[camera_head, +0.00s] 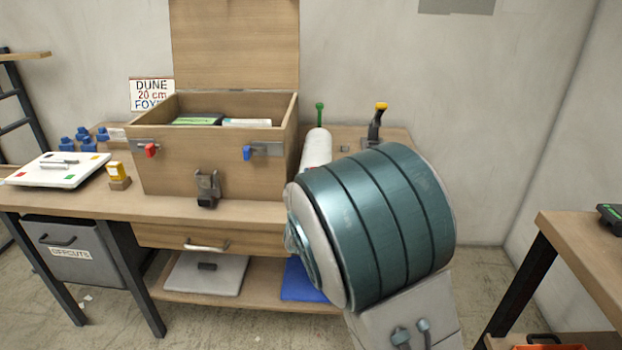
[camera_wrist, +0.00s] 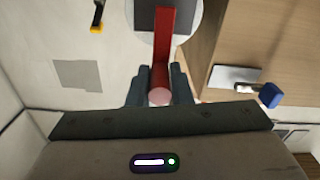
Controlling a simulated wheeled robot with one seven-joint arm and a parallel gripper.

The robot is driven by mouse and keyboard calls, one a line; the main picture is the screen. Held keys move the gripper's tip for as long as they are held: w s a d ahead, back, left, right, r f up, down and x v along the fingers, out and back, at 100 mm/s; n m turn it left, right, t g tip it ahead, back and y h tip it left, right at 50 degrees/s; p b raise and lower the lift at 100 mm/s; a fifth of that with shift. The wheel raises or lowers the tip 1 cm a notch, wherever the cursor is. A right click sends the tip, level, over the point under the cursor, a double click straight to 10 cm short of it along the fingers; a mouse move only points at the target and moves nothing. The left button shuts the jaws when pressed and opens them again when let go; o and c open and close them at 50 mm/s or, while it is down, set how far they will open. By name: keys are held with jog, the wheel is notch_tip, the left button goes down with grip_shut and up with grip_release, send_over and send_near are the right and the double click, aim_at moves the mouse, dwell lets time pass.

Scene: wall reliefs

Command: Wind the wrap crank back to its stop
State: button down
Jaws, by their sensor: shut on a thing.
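The wrap crank (camera_wrist: 165,38) shows in the wrist view as a red bar at top centre, in front of a white disc (camera_wrist: 191,22). A pinkish-red round grip (camera_wrist: 159,97) is at its near end. My gripper (camera_wrist: 160,88) is shut on that grip, with one dark finger on each side. In the head view my arm hides the gripper and crank. A white roll (camera_head: 317,147) shows partly there, just beyond my arm. The stop cannot be made out.
An open wooden box (camera_head: 180,165) with red (camera_head: 150,150) and blue (camera_head: 248,153) handles stands on the bench (camera_head: 90,200). A green-topped post (camera_head: 319,113) and a yellow-topped dark lever (camera_head: 376,125) rise behind my arm. Another table (camera_head: 585,245) stands at right.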

jog(key=shift+d+f, duration=0.25)
jog(key=shift+d, duration=0.05)
jog(key=c, duration=1.3)
grip_release()
jog(key=shift+d, duration=0.1)
jog(key=shift+a+r, duration=0.15)
jog(key=shift+a, duration=0.1)
jog(key=shift+s+a, duration=0.1)
jog(key=shift+s, duration=0.5)
jog(key=s+p, duration=0.2)
jog(key=s, duration=1)
jog(key=shift+s+a, duration=0.1)
jog(key=shift+s, duration=0.25)
